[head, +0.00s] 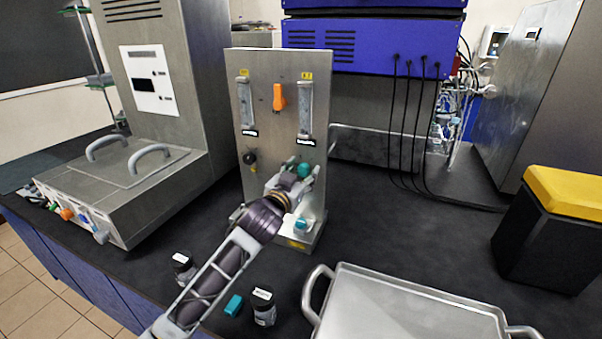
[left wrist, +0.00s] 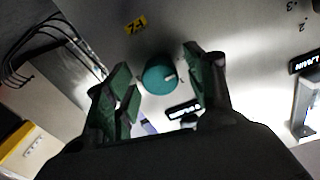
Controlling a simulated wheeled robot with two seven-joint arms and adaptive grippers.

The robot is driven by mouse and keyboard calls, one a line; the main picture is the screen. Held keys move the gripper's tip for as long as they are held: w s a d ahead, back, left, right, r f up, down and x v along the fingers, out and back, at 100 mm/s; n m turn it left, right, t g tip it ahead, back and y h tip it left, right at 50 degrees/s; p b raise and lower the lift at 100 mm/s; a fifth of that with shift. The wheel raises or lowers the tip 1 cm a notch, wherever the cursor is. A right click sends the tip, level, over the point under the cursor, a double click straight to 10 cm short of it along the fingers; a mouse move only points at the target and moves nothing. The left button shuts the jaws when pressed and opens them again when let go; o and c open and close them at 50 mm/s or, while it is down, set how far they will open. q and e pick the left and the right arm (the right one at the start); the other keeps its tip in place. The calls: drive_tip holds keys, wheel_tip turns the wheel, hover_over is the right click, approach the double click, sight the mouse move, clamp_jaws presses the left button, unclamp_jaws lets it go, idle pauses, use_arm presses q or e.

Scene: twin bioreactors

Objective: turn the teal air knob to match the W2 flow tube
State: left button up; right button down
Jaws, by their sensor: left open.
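The steel flow panel (head: 263,190) stands upright on the bench. It carries a left flow tube (head: 244,103) and a right flow tube (head: 306,108); their readings and small labels are too small to read. A teal knob (head: 304,170) sits low on the panel's right side. My left gripper (head: 300,182) is at this knob. In the left wrist view the teal knob (left wrist: 160,75), with a pale mark on its face, lies between the spread fingers of my left gripper (left wrist: 158,80). Gaps show on both sides. My right gripper is out of view.
An orange handle (head: 279,97) and a black knob (head: 250,159) are on the same panel. Small bottles (head: 264,308) and a teal block (head: 233,305) lie near my left arm. A metal tray (head: 405,300) stands in front, a yellow-lidded black bin (head: 545,240) at right.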

use_arm(q)
drive_tip(key=c, duration=1)
drive_tip(key=shift+c, duration=0.2)
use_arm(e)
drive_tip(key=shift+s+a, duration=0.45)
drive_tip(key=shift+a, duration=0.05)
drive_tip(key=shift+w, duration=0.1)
